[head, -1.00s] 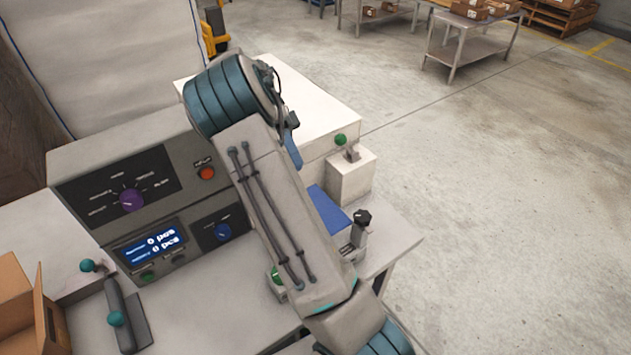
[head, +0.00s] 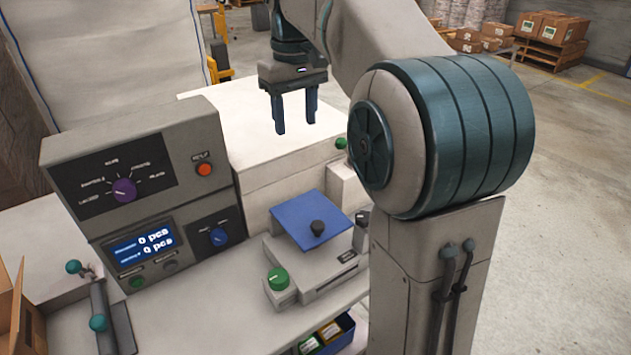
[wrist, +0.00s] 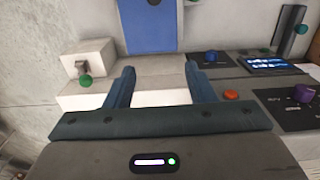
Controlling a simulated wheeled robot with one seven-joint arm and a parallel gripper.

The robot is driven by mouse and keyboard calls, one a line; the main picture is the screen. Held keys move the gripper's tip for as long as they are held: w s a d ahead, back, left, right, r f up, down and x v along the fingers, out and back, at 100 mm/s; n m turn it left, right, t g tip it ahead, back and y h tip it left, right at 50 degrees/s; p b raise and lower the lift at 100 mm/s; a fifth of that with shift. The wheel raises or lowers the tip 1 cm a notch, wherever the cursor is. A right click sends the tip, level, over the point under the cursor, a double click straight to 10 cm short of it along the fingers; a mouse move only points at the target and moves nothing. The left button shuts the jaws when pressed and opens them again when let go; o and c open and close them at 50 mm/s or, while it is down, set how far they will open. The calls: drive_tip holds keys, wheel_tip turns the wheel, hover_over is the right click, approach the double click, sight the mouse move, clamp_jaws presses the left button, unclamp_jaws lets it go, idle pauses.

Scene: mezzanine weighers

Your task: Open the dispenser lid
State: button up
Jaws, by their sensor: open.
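A white box (head: 250,120) with a flat top stands behind the scale, and a small block (head: 347,185) with a green ball knob (head: 341,144) adjoins its right side. I take this box for the dispenser, but cannot make out a lid edge. In the wrist view the block (wrist: 88,62) and green knob (wrist: 84,81) are at left. My gripper (head: 295,124) is open and empty, fingers down, seen over the box top. In the wrist view my gripper (wrist: 159,70) has a wide gap between its fingers. Nothing touches them visibly.
A scale with a blue plate (head: 296,212), black knob (head: 318,228) and green dial (head: 278,279) sits in front. A control console (head: 150,140) with a lit display (head: 143,248) stands left. My arm hides the right side. An open carton (head: 12,305) is at lower left.

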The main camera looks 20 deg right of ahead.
wheel_tip(320, 180, down, 14)
drive_tip(key=shift+d+r, duration=0.15)
drive_tip(key=shift+d, duration=0.2)
clamp_jaws()
drive_tip(key=c, duration=1.1)
unclamp_jaws()
unclamp_jaws()
drive_tip(key=shift+r, duration=0.1)
wheel_tip(320, 180, up, 14)
drive_tip(key=shift+f, duration=0.2)
